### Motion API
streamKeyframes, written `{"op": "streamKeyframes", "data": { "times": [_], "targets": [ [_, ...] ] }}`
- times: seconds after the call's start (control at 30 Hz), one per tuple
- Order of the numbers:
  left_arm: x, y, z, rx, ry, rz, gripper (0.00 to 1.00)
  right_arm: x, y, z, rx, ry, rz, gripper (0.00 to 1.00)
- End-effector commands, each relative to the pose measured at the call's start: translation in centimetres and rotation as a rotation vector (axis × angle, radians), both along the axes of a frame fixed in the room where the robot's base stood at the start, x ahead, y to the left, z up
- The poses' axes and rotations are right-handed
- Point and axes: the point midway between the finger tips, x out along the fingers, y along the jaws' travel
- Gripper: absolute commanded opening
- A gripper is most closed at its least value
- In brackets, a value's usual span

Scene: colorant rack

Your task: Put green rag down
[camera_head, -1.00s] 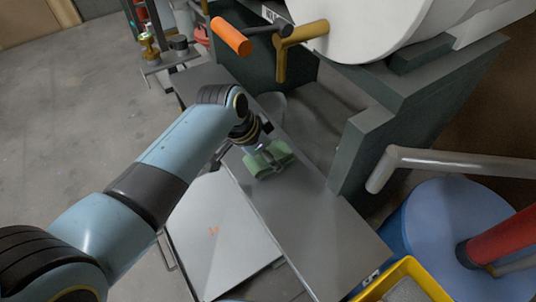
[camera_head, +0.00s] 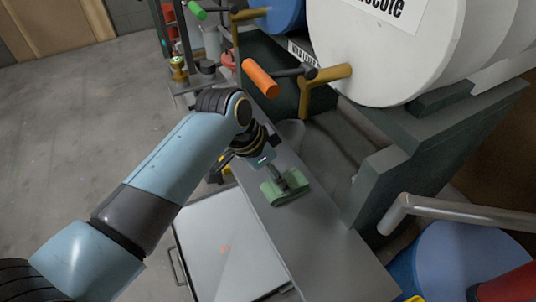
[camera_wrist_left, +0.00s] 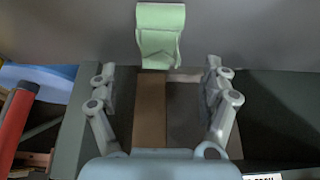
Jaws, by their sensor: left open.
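The green rag (camera_head: 285,188) lies on the grey metal top (camera_head: 318,236) of the bench, folded, near its middle. It also shows in the left wrist view (camera_wrist_left: 160,32), at the top centre. My left gripper (camera_head: 283,177) is at the rag in the head view, partly hiding its upper side. In the left wrist view my left gripper (camera_wrist_left: 160,76) has its fingers spread wide, with no rag clamped between them; the rag is beyond the fingertips. My right gripper is in neither view.
A dark green rack post (camera_head: 375,185) rises at the right of the bench. A blue drum lid (camera_head: 470,262) is at lower right. The bench top in front of the rag is clear.

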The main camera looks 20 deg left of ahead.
Motion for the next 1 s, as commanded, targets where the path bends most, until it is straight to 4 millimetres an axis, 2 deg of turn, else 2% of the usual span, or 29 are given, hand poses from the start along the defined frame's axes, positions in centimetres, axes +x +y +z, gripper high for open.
{"op": "streamKeyframes", "data": {
  "times": [0.03,0.1,0.27,0.47,0.57,0.67,0.77,0.8,0.87,0.9,0.97,1.0],
  "targets": [
    [-0.3,0.3,1.3,0.001,-0.002,0.000,0.81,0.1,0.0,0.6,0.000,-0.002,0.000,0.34],
    [-0.7,0.6,2.3,0.001,-0.001,0.000,0.81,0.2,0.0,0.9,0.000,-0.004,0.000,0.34],
    [-1.3,1.0,3.7,0.000,0.000,-0.001,0.81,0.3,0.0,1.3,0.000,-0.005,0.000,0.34],
    [-1.5,1.1,4.0,0.000,0.001,0.000,0.81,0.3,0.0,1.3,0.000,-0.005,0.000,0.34],
    [-2.0,1.3,2.8,0.002,0.016,0.017,0.81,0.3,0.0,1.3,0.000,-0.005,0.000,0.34],
    [-3.7,2.2,-1.2,0.014,0.058,0.080,0.81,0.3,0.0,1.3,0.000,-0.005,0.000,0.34],
    [-7.4,4.0,-7.7,0.038,0.121,0.189,0.81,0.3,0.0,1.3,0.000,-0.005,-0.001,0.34],
    [-9.5,4.8,-10.5,0.051,0.146,0.237,0.81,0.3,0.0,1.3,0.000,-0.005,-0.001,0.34],
    [-13.1,6.2,-14.5,0.073,0.180,0.309,0.81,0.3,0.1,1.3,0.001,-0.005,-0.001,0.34],
    [-15.8,7.2,-16.9,0.087,0.202,0.354,0.81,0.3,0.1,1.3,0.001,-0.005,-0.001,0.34],
    [-20.1,8.5,-20.1,0.109,0.229,0.414,0.81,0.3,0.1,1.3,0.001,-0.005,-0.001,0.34],
    [-23.0,9.5,-21.9,0.123,0.245,0.452,0.81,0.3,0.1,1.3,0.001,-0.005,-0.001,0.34]
  ]
}}
